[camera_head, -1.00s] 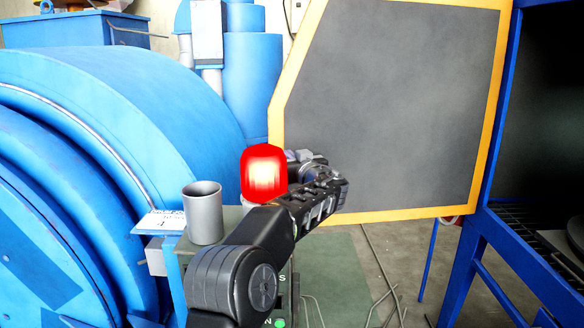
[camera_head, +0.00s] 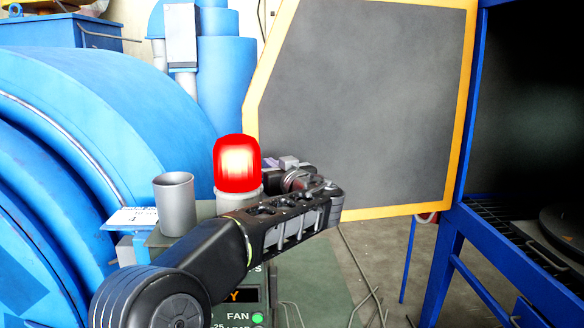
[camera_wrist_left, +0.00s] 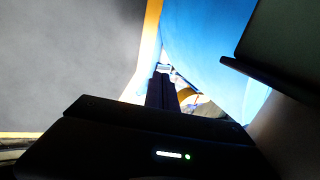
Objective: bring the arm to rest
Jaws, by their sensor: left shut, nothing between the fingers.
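My left arm (camera_head: 290,222) comes in from the bottom left, reaches across in front of a control box and bends at its far end. My left gripper (camera_head: 274,165) is folded back behind the forearm, just right of the lit red beacon (camera_head: 237,165), and is partly hidden. In the left wrist view the dark fingers (camera_wrist_left: 161,88) are together with nothing between them. I cannot tell how near the gripper is to the beacon. My right gripper is out of view.
A grey metal cup (camera_head: 175,205) and a white card (camera_head: 133,217) are left of the beacon. A control panel with a green FAN button (camera_head: 257,318) is under my arm. The yellow-edged grey door (camera_head: 365,100) stands open beside the blue blaster frame (camera_head: 462,225).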

